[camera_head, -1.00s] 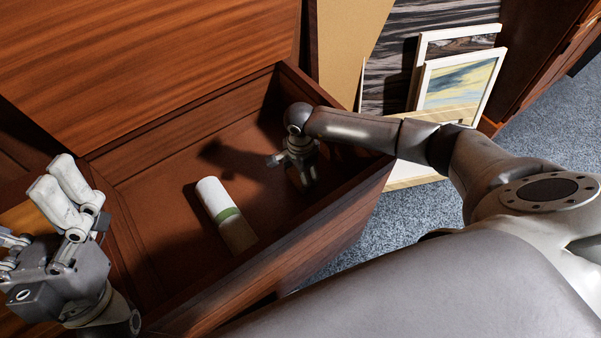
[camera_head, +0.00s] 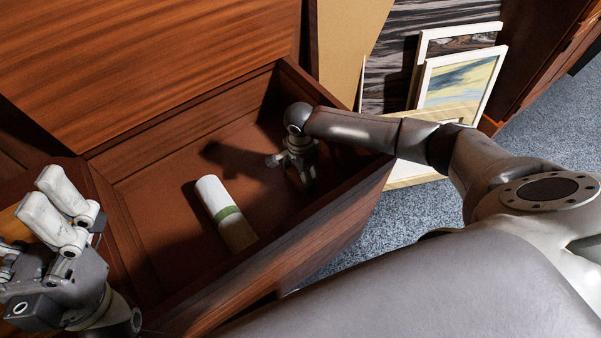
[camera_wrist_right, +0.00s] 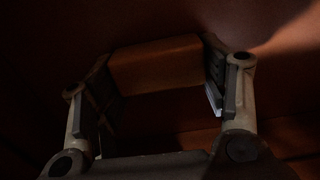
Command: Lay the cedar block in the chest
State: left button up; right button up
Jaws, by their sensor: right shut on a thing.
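The chest (camera_head: 340,218) is open, a deep reddish-brown wooden box in the middle of the head view. My right gripper (camera_head: 303,172) reaches down inside it, near its right corner. In the right wrist view, the cedar block (camera_wrist_right: 155,66), a dark orange-brown piece of wood, sits between the two fingers of my right gripper, which is shut on it. The block is hard to make out in the head view, and the wrist view is too dark to show whether it touches the chest floor. My left gripper (camera_head: 32,232) is open and empty at the left, by the chest's near left edge.
The raised lid (camera_head: 150,60) stands behind. Framed pictures (camera_head: 458,80) lean at the back right.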

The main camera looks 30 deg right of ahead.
jog(key=shift+f, duration=0.15)
jog(key=o, duration=1.1)
jog(key=shift+o, duration=0.9)
jog(key=shift+w+r, duration=0.1)
jog(key=shift+r, duration=0.4)
notch_tip(320, 180, up, 11)
